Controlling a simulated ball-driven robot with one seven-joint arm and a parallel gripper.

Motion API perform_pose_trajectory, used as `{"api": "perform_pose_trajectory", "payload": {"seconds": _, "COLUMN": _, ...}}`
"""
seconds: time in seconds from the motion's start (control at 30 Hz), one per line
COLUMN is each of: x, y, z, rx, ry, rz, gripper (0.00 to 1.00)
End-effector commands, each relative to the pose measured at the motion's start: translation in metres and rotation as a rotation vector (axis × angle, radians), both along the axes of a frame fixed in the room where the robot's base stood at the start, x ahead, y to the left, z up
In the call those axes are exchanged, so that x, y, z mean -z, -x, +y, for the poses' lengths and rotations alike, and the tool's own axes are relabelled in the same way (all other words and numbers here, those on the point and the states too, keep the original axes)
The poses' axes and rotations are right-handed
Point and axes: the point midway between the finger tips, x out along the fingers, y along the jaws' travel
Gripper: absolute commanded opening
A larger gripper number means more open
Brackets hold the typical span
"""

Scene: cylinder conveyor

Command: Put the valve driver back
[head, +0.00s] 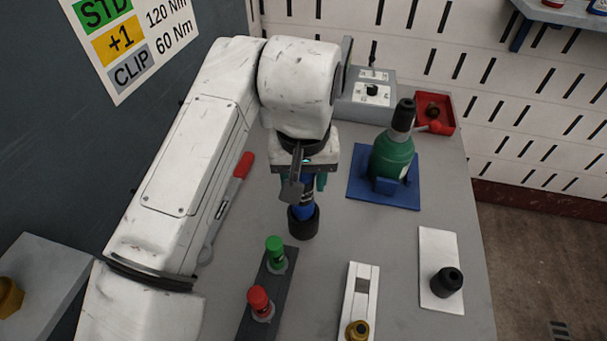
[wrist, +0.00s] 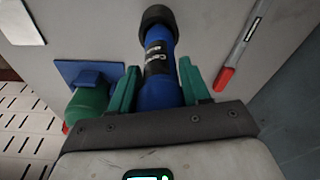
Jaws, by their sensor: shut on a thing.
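My gripper (head: 309,181) is shut around a blue driver (head: 305,203) with a wide black end pointing down at the grey table (head: 350,235). I cannot tell whether that end touches the table. In the wrist view the green fingers (wrist: 160,90) sit on both sides of the blue body (wrist: 160,92), which carries a black label with partly hidden white lettering. A green tool (head: 392,156) with a black top stands upright in a blue holder (head: 410,197) to the right of my gripper; it also shows in the wrist view (wrist: 88,106).
A dark strip (head: 257,313) with green and red knobs, a white slotted plate (head: 369,280) with a brass knob and a white plate (head: 437,245) with a black socket lie at the front. A grey control box (head: 350,106), a red tray (head: 446,108) and a red-handled tool (head: 242,165) are farther back.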

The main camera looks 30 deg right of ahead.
Motion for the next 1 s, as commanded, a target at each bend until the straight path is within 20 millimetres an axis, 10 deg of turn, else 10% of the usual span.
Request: {"api": "perform_pose_trajectory", "payload": {"seconds": 1.0, "x": 0.021, "y": 0.0, "z": 0.0, "rx": 0.0, "ry": 0.001, "rz": -0.002, "gripper": 0.0}}
